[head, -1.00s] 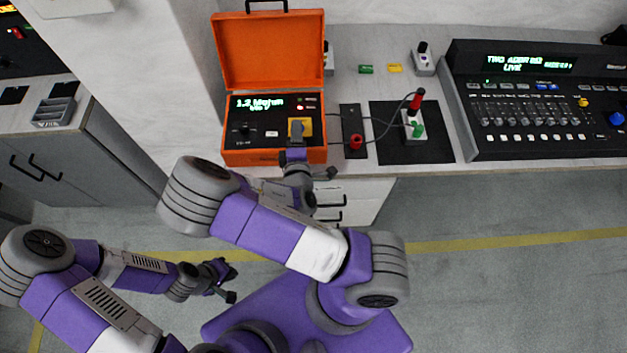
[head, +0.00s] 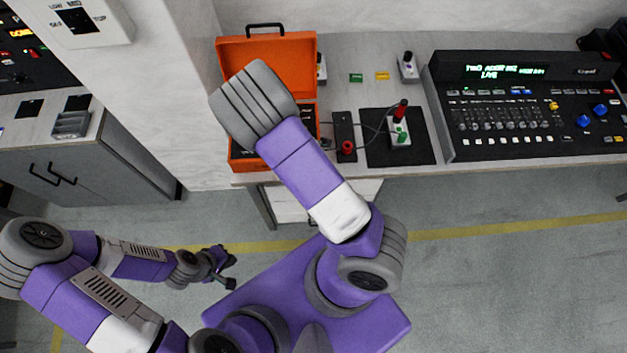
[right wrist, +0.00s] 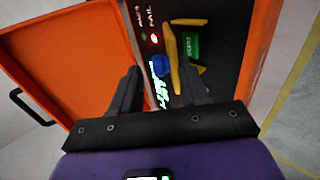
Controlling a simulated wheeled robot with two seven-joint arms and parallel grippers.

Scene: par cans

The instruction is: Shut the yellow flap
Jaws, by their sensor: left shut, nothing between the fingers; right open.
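The orange case (head: 235,60) stands open on the bench in the head view, its panel mostly hidden by my right arm. In the right wrist view, the yellow flap (right wrist: 174,60) appears nearly edge-on, raised from the black panel beside a green button (right wrist: 192,46). A blue part (right wrist: 160,66) shows left of the flap. My right gripper (right wrist: 160,68) is open, its fingers pointing at the panel near the flap; contact cannot be told. It is hidden in the head view. My left gripper (head: 228,268) is shut and empty, low over the floor, away from the case.
The case's raised lid (right wrist: 50,50) is left of the panel in the right wrist view. On the bench, a joystick box (head: 400,133) on a black mat and a cable stand right of the case. A mixing console (head: 530,110) is further right.

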